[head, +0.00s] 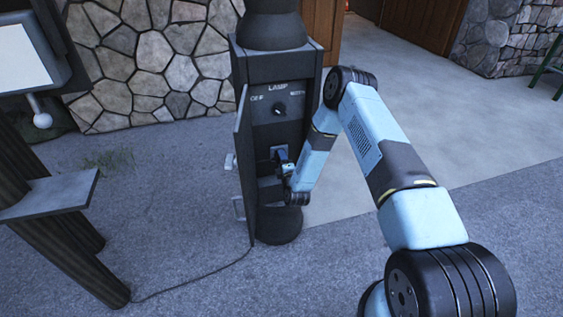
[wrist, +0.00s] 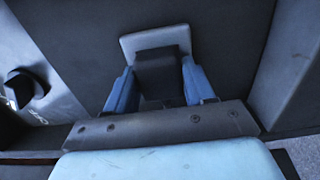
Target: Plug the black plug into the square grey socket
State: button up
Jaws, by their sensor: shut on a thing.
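My gripper (wrist: 159,82) is shut on the black plug (wrist: 162,66), with one blue finger on each side of it. The plug lies over the light grey square socket (wrist: 150,39) in the wrist view, and the socket's rim shows beyond it. The plug looks lined up with the socket's middle. I cannot tell whether it is seated or just in front, as the contact is hidden. In the head view my gripper (head: 283,160) is inside the open dark cabinet (head: 298,85), below the LAMP label, and the plug is too small to make out.
A black knob (head: 278,109) sits above the socket area. The cabinet's open door (head: 243,165) stands close on the left of my gripper. A thin cable (head: 195,281) runs over the ground to the cabinet's foot. A post with a shelf (head: 48,195) stands at the left.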

jog(key=shift+w+a, duration=0.1)
jog(key=shift+w, duration=0.15)
jog(key=o, duration=1.1)
jog(key=shift+c, duration=0.2)
jog(key=shift+s, duration=0.1)
jog(key=v, duration=1.3)
jog(key=shift+s, duration=0.25)
